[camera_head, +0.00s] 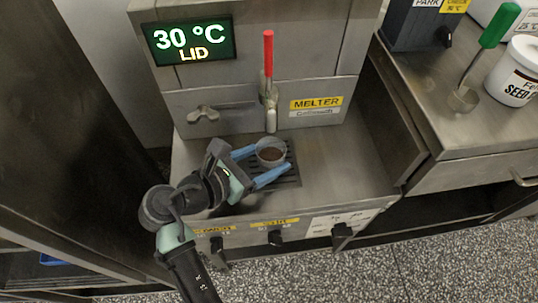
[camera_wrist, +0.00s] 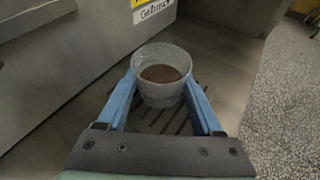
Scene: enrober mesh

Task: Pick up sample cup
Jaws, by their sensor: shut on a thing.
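The sample cup (camera_head: 270,153) is a small translucent cup with brown contents, upright over the dark slotted drip grate (camera_head: 286,180) in front of the melter. My gripper (camera_head: 270,164) reaches in from the left with its blue fingers on either side of the cup, shut on it. In the wrist view the cup (camera_wrist: 162,75) sits between the two fingertips (camera_wrist: 162,88), its rim open and level. I cannot tell whether its base touches the grate. The fingers hide part of the cup's sides.
The melter (camera_head: 255,100) stands behind the cup, with a red-handled tap (camera_head: 268,55) and its spout just above and behind the cup. Knobs (camera_head: 275,238) line the front edge. A counter at right holds a white tub (camera_head: 518,72) and a green-handled tool (camera_head: 498,28). The shelf right of the grate is clear.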

